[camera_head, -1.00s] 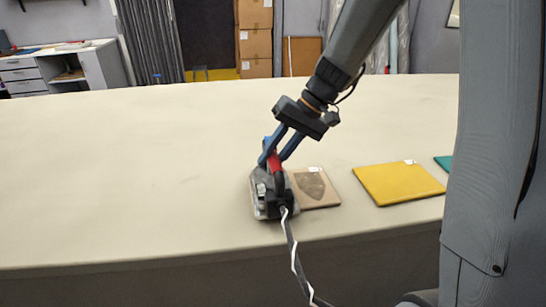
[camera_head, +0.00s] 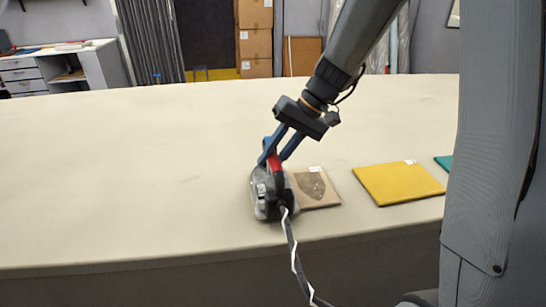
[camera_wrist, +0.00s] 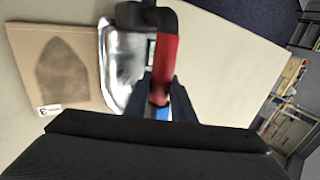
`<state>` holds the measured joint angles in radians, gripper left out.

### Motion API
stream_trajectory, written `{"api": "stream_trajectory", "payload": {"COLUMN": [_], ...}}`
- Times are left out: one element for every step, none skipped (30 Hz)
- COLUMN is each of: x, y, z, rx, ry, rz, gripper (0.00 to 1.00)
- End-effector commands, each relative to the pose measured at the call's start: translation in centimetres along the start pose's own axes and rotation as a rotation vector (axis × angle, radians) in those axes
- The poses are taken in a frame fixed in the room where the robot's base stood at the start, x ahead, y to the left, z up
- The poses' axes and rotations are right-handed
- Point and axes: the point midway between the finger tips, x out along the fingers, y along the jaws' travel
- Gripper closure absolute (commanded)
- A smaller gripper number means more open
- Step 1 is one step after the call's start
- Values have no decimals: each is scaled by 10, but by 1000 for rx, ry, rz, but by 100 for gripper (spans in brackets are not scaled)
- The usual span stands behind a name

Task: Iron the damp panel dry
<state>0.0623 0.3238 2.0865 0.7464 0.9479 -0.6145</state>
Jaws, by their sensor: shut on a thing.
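An iron (camera_head: 268,192) with a red handle and a grey body is held by my gripper (camera_head: 278,157), whose blue fingers are shut on the handle. In the wrist view the iron's shiny soleplate edge (camera_wrist: 122,65) shows beside the tan panel. The tan panel (camera_head: 323,200) lies on the table just right of the iron and has a dark, iron-shaped patch (camera_head: 312,184). The panel also shows in the wrist view (camera_wrist: 20,60) with a small white label. I cannot tell whether the iron touches the table or overlaps the panel's left edge.
A yellow panel (camera_head: 400,183) lies to the right, with a green panel (camera_head: 443,162) partly hidden beyond it. The iron's cord (camera_head: 293,255) hangs over the table's front edge. The cloth table (camera_head: 130,170) is clear to the left.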

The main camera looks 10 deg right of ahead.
Motion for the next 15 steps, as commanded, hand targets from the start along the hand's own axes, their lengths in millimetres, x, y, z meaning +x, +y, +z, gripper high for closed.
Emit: {"api": "stream_trajectory", "payload": {"x": [0, 0, -1, -3, -4, -6, -9, -11, -14, -16, -18, -20, -22, -24, -26], "y": [0, 0, -1, -2, -3, -5, -6, -8, -9, -11, -12, -14, -15, -16, -18], "z": [1, 1, 1, 1, 1, 1, 1, 1, 1, 0, 0, 0, 0, 0, 0], "rx": [1, 1, 1, 1, 0, 0, 0, 0, -1, -1, -1, 0, 0, 0, 0], "ry": [-4, -3, -3, -3, -3, -2, -2, -1, 0, 0, 0, 1, 1, 1, 1], "rz": [0, 0, 0, 0, -1, -1, -1, -1, -1, -1, -1, -1, -1, -1, -1], "gripper": [100, 100, 100, 100, 100, 100, 100, 100, 100, 100, 100, 100, 100, 100, 100]}}
